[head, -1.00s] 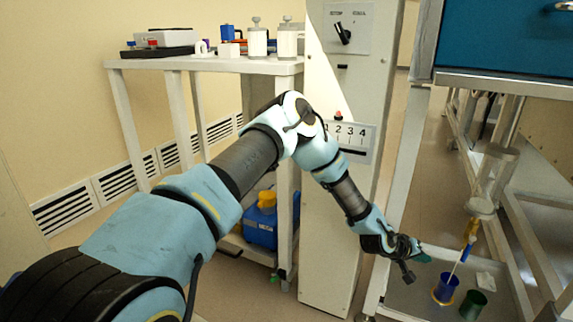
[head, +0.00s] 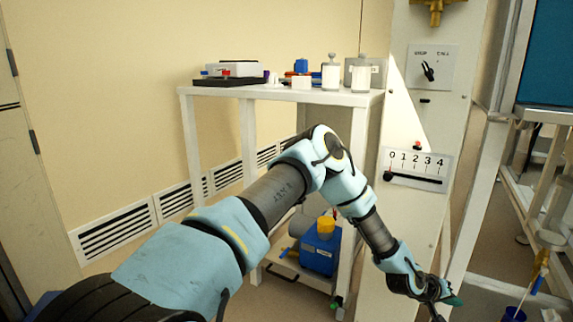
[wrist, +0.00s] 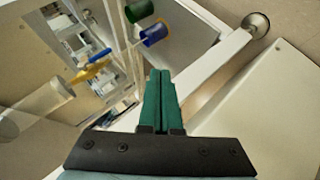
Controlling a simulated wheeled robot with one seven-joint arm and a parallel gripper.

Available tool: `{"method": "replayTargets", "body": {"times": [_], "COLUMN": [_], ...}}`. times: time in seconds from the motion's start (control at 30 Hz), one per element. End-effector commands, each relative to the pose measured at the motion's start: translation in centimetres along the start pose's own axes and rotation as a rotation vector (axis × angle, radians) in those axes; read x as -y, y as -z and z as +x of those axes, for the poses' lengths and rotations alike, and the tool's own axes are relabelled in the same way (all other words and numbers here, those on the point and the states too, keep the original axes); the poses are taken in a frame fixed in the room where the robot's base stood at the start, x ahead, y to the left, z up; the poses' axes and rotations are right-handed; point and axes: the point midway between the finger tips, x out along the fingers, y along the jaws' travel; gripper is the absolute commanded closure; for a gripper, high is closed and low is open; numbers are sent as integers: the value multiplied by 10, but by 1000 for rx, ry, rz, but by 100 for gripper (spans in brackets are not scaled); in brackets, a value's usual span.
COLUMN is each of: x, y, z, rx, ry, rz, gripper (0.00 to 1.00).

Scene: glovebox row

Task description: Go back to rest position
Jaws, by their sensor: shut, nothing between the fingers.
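My gripper (head: 450,299) is at the lower right of the head view, at the end of my outstretched blue arm. In the wrist view its two green fingers (wrist: 160,100) lie together, shut with nothing between them. It is in front of the foot of the white control panel column (head: 415,225), beside the frame of the glovebox stand. A blue cup (head: 514,314) shows at the bottom right edge of the head view. In the wrist view the blue cup (wrist: 154,35) and a green cup (wrist: 139,10) are beyond the fingertips, apart from them.
A white table (head: 290,95) with jars and instruments stands behind my arm. A blue container with a yellow cap (head: 320,252) is on its lower shelf. The column carries a slider scale (head: 416,169) and a rotary switch (head: 430,71).

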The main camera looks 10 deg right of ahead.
Motion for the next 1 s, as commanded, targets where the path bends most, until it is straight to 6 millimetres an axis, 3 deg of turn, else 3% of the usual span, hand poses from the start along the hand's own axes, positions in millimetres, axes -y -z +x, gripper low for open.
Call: {"method": "replayTargets", "body": {"times": [0.37,0.67,0.77,0.87,1.0], "x": [17,50,68,91,126], "y": [26,63,80,99,115], "z": [-35,-100,-137,-192,-286], "rx": [20,50,63,80,107], "ry": [72,201,271,369,523], "rz": [55,124,147,164,159], "gripper": [100,100,100,100,100]}}
